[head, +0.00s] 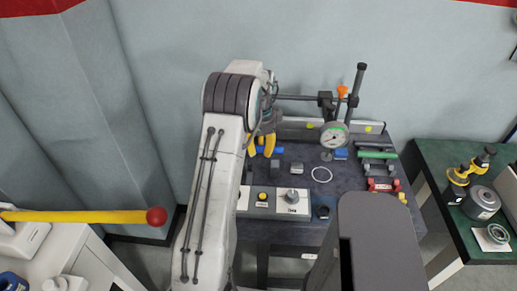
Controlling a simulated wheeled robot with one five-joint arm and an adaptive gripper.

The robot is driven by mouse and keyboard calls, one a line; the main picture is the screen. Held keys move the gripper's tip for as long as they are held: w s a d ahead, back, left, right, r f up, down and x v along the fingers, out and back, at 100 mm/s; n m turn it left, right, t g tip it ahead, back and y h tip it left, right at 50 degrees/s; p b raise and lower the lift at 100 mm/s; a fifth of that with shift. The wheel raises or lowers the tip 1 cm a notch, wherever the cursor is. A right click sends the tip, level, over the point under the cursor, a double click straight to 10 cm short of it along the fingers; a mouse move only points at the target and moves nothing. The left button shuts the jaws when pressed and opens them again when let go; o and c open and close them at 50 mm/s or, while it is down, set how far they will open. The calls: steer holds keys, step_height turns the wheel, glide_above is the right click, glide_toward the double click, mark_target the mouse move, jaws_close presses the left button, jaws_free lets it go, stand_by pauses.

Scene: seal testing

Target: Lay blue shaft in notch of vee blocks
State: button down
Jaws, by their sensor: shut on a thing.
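My gripper (261,146) has yellow fingertips and is at the back left of the dark workbench (325,205). It is shut on the blue shaft (276,149), which shows as a short blue piece beside and between the fingers. My arm hides the shaft's left part. Two small grey blocks, which look like the vee blocks, stand just in front: a dark one (275,168) and a lighter one (297,168). Their notches are too small to make out. I cannot tell the height of the shaft above the bench.
A dial gauge (333,135) on a stand rises behind the blocks. Green (377,154) and red (383,185) parts lie at the bench's right. A control panel with a yellow button (263,197) is in front.

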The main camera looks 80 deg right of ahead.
steer(key=shift+w+d, duration=0.25)
steer(key=shift+f, duration=0.15)
steer(key=shift+f+b, duration=2.4)
steer(key=shift+f, duration=0.5)
steer(key=shift+f+b, duration=0.35)
steer(key=shift+f, duration=0.2)
steer(key=c, duration=0.9)
jaws_free()
steer(key=shift+c, duration=0.2)
steer(key=shift+o, duration=0.2)
steer(key=shift+a+f, duration=0.1)
step_height(320, 180, up, 12)
steer(key=shift+r, duration=0.15)
